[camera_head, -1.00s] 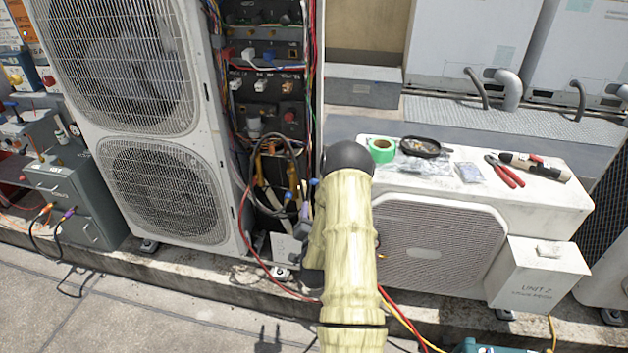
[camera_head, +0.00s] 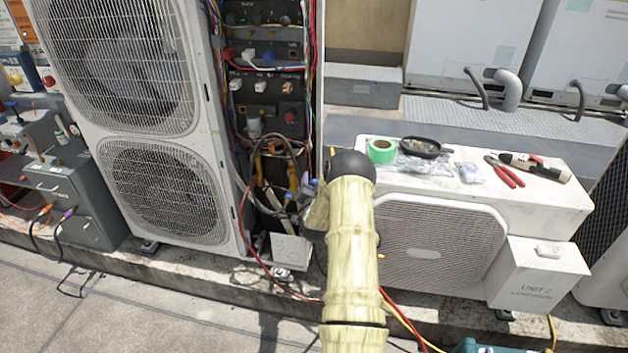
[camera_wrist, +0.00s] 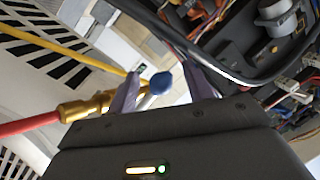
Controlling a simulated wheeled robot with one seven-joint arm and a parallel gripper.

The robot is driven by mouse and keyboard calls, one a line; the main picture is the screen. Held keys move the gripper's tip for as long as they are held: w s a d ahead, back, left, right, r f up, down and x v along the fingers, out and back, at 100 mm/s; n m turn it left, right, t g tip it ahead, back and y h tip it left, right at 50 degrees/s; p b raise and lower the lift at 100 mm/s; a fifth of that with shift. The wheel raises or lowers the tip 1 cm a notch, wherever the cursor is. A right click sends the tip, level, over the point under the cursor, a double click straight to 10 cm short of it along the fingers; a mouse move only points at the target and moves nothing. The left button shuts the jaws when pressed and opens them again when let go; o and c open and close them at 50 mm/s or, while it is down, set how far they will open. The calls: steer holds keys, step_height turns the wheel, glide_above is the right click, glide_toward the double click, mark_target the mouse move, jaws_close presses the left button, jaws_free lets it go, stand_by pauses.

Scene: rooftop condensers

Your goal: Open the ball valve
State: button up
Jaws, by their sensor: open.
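The ball valve's blue handle (camera_wrist: 162,82) shows in the wrist view between the two fingers of my gripper (camera_wrist: 161,75). The fingers are apart, one on each side of it. I cannot tell whether either finger touches it. Brass fittings (camera_wrist: 90,106) lie left of the handle, partly behind the left finger, with a red hose (camera_wrist: 28,125) joined to them. In the head view my gripper (camera_head: 308,200) is beside the open wiring cabinet, largely hidden by my cream arm. The valve cannot be made out clearly there.
A tall condenser (camera_head: 150,120) stands left of the wiring cabinet (camera_head: 265,90). Loose cables hang close to my gripper.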

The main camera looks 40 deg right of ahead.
steer(key=shift+x, duration=0.95)
steer(key=shift+c, duration=0.2)
jaws_close()
